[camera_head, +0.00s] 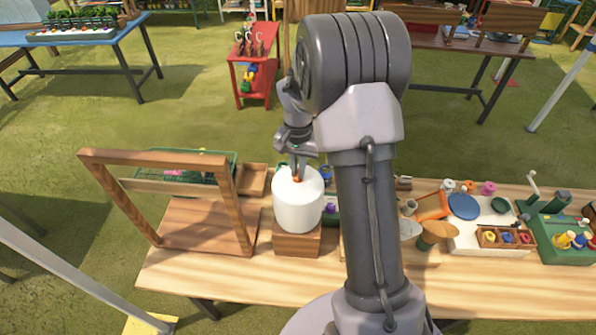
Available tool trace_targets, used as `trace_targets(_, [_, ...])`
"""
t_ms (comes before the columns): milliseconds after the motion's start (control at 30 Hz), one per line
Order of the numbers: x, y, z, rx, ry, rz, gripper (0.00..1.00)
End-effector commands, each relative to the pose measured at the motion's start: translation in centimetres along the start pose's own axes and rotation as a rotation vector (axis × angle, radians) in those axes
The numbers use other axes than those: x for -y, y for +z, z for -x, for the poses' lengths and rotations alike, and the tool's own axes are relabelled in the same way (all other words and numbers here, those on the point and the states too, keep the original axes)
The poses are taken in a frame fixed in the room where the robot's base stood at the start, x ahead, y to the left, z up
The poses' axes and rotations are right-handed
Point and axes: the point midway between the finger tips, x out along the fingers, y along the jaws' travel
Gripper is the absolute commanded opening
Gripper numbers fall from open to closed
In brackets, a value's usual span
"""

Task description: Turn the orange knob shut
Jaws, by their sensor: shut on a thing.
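The orange knob (296,180) sits at the top of a white rounded canister (298,208). The canister stands upright on a small wooden block (297,243) on the wooden table. My gripper (296,172) points down from above, shut on the orange knob. Its fingers cover most of the knob, so its turn angle cannot be told.
A wooden frame stand (165,203) rises close to the canister's left. My arm hides the table just right of it. The table's front strip is clear.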

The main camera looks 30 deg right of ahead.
Motion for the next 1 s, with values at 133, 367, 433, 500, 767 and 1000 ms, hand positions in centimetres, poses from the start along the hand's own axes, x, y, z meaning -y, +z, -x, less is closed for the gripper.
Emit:
trace_targets(133, [0.03,-0.09,-0.34,-0.003,-0.001,-0.131,0.0])
trace_targets(367, [0.03,-0.07,-0.32,-0.002,-0.002,-0.351,0.0])
trace_targets(433, [0.04,-0.09,-0.3,-0.003,-0.002,-0.418,0.0])
trace_targets(500, [0.04,-0.08,-0.31,-0.002,-0.002,-0.485,0.0])
trace_targets(767, [0.02,-0.08,-0.28,-0.003,-0.002,-0.731,0.0])
trace_targets(1000, [0.04,-0.1,-0.22,-0.003,-0.003,-0.956,0.0])
